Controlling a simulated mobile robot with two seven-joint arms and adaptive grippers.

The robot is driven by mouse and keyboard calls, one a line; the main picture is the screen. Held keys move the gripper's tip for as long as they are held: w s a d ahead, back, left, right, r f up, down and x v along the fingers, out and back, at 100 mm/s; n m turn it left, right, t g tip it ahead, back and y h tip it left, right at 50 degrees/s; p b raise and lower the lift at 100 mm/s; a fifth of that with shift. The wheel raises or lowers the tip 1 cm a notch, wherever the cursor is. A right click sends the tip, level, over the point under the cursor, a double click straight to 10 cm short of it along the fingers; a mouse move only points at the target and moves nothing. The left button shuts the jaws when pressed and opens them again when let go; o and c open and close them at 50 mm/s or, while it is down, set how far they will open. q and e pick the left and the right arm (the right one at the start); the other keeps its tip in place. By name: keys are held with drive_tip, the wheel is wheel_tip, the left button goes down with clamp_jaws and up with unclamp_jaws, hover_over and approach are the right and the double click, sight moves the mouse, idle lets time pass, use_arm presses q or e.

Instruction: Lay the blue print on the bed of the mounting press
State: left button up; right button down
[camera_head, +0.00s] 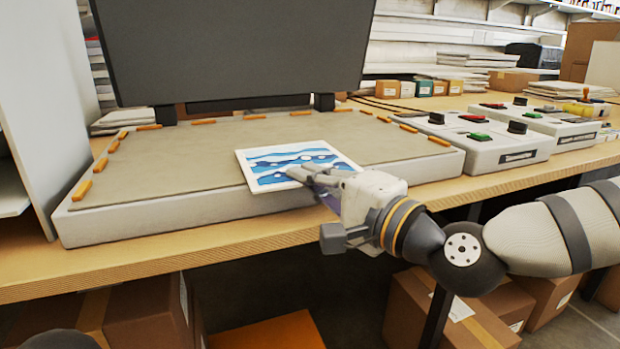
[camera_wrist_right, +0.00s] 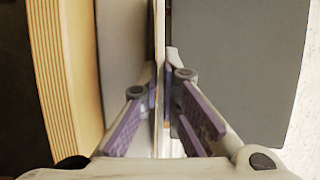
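The blue print (camera_head: 292,158), a white-bordered sheet with blue wave shapes, is over the front middle of the mounting press bed (camera_head: 200,160). The bed is a low pale slab with a grey-beige top. My right gripper (camera_head: 312,177) is shut on the print's front right edge. In the right wrist view the print (camera_wrist_right: 159,35) shows edge-on as a thin strip between the fingers (camera_wrist_right: 160,85). I cannot tell whether its far side touches the bed. The press's dark lid (camera_head: 230,50) stands raised behind the bed. My left gripper is not in view.
Orange tabs (camera_head: 82,190) line the bed's left, back and right edges. Control boxes (camera_head: 490,145) with red and green buttons stand to the right on the wooden bench (camera_head: 150,250). A white panel (camera_head: 45,100) stands at the left. Cardboard boxes (camera_head: 410,310) sit below.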

drive_tip(key=shift+f, duration=0.15)
drive_tip(key=c, duration=1.7)
unclamp_jaws()
drive_tip(key=v, duration=1.2)
